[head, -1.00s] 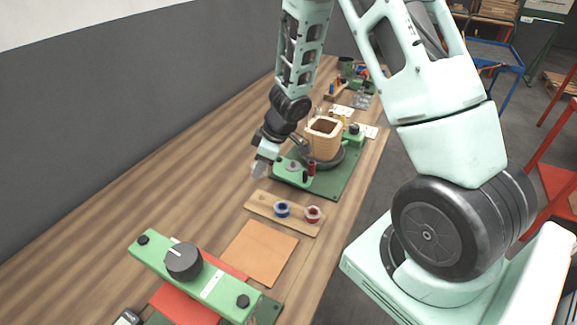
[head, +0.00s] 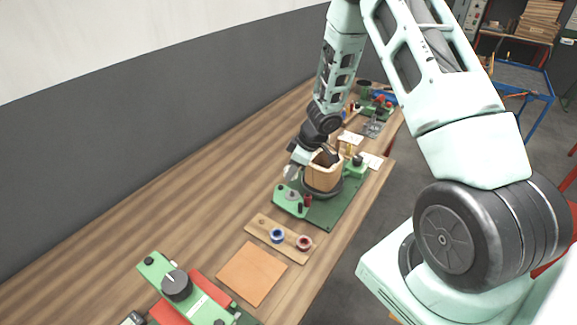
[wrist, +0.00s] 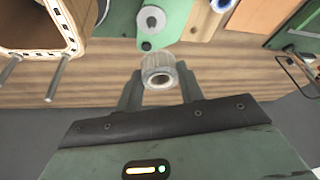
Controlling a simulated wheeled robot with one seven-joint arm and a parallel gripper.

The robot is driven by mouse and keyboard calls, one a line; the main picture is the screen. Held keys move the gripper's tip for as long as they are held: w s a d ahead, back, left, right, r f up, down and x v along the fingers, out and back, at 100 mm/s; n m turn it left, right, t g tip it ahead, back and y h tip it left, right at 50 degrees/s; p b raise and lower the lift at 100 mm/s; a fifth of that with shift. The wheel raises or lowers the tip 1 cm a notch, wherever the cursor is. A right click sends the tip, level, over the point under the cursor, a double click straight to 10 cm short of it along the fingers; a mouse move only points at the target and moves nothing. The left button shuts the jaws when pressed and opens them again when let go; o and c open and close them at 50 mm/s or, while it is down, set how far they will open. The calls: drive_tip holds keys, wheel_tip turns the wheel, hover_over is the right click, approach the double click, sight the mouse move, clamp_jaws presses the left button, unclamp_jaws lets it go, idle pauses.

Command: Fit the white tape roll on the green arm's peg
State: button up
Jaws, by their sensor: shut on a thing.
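My gripper (wrist: 159,84) is shut on the white tape roll (wrist: 158,67), which sits between the fingertips in the wrist view. In the head view my gripper (head: 291,172) is above the left side of the green arm (head: 284,203), and the roll is hard to make out there. The green arm (wrist: 172,28) lies just beyond the roll in the wrist view, with a pale grey round disc (wrist: 151,19) with a centre on it. The disc also shows in the head view (head: 293,195). The roll and the disc appear apart. I cannot tell the peg's exact shape.
A tan coil (head: 322,172) stands on a dark round base close to my gripper. A dark red roll (head: 308,201) is beside the green arm. A wooden board (head: 262,226) holds a blue roll (head: 277,235) and a red roll (head: 304,242).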

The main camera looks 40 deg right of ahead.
drive_tip(key=b, duration=0.7)
hover_over(294, 193)
wheel_tip(294, 193, down, 6)
drive_tip(key=shift+w+r, duration=0.1)
drive_tip(key=shift+r, duration=0.05)
drive_tip(key=shift+f+p, duration=0.25)
drive_tip(key=shift+p, duration=0.25)
idle(0.8)
drive_tip(key=shift+f+b, duration=0.4)
drive_tip(key=shift+f, duration=0.5)
idle(0.5)
drive_tip(key=shift+f, duration=0.25)
drive_tip(key=o, duration=1.4)
